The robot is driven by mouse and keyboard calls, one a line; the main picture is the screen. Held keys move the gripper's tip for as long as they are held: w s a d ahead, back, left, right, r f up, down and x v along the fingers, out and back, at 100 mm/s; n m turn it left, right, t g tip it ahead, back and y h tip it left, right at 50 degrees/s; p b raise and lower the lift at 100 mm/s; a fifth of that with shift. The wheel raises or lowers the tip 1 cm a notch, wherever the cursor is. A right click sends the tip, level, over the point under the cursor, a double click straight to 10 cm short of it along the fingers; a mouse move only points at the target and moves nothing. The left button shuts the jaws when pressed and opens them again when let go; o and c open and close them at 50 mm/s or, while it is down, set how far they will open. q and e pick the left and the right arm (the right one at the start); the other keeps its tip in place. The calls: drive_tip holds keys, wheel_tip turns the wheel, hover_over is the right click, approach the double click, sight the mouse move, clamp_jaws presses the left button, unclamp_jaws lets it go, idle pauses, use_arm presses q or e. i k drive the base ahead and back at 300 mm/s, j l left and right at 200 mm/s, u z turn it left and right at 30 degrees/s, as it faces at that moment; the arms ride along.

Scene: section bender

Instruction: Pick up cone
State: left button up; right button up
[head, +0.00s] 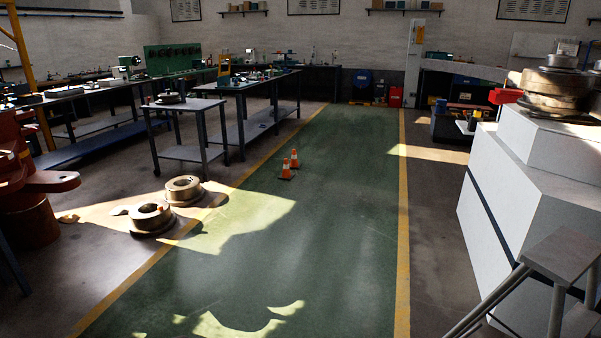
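Two small orange and white cones stand upright on the green floor lane, left of its middle. The nearer cone (286,169) is a little left of and in front of the farther cone (294,158). In this view they nearly touch or overlap slightly; I cannot tell if they touch. Neither of my grippers is in view.
The green lane (330,240) is clear around the cones, with yellow lines along both sides. Two metal rings (151,216) (184,188) lie on the floor at left. A metal table (187,107) stands behind them. A large white machine (530,190) and a grey step stool (560,262) stand at right.

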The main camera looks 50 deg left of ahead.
sight(287, 175)
drive_tip(key=u, duration=1.85)
drive_tip(key=i+u, duration=0.15)
drive_tip(key=i, duration=1.8)
drive_tip(key=i+l+z, duration=0.1)
drive_tip(key=i+z, duration=0.25)
drive_tip(key=i, duration=0.6)
drive_tip(key=i+j+z, duration=0.2)
drive_tip(key=i+z, duration=0.2)
drive_tip(key=i, duration=2.5)
drive_tip(key=i+u, duration=0.15)
drive_tip(key=i, duration=0.5)
drive_tip(key=i+l+u, duration=0.1)
drive_tip(key=i, duration=0.5)
drive_tip(key=i+l+u, duration=0.15)
drive_tip(key=i, duration=0.5)
